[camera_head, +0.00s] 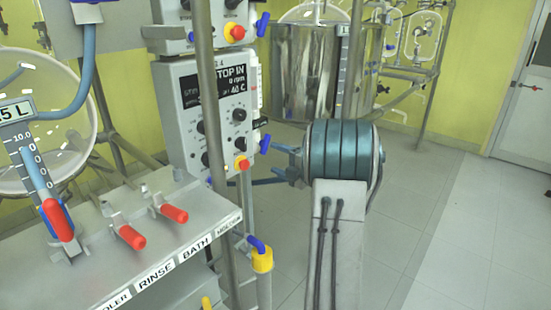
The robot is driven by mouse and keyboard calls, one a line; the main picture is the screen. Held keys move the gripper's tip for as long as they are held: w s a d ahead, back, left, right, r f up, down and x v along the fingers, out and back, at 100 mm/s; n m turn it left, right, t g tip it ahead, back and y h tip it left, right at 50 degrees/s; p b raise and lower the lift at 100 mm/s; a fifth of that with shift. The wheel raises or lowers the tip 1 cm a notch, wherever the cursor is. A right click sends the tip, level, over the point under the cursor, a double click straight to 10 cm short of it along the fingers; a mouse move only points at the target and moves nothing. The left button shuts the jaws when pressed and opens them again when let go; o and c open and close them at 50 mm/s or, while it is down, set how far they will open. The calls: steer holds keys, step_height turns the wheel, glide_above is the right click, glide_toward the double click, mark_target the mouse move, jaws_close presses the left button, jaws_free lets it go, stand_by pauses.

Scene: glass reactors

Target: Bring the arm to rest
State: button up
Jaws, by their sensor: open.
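My arm rises from the bottom centre of the head view, with a grey link below and a banded teal joint above it. My gripper (264,165) shows at the left side of that joint and points left. Its two blue fingers are apart, with nothing seen between them. The fingers appear close to the right edge of the grey control box (185,115) in the picture; whether they touch it, I cannot tell. The wrist is partly hidden behind the teal joint.
A bench panel (85,275) with red-handled valves (126,235) stands at the left, beside a metal post (206,90). A yellow-collared pipe (263,262) stands near my arm. A steel vessel (305,75) is behind. The tiled floor (450,220) at right is clear.

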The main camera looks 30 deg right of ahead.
stand_by(0.3)
steer(key=s+a+r+m+g+h+p, duration=0.2)
steer(key=a+r+m+h+p, duration=0.2)
steer(key=r+m+p, duration=0.45)
steer(key=s+a+r+m+g+h+p, duration=0.1)
steer(key=a+r+m+h+p, duration=0.35)
steer(key=r, duration=0.65)
steer(key=s+a+r+m+g+p, duration=0.2)
steer(key=s+a+p, duration=0.3)
steer(key=s, duration=0.4)
steer(key=s+a+r+m+g+y+p, duration=0.1)
steer(key=s+a+m+g+p, duration=0.3)
steer(key=s, duration=0.6)
steer(key=s+a+r+m+g+y+p, duration=0.1)
steer(key=s+a+r+m+g+p, duration=0.2)
steer(key=s+a+p, duration=0.5)
steer(key=shift+s+a+r+g+p, duration=0.15)
steer(key=shift+s+r+g+p, duration=0.25)
steer(key=shift+s+g, duration=0.65)
steer(key=shift+w, duration=0.1)
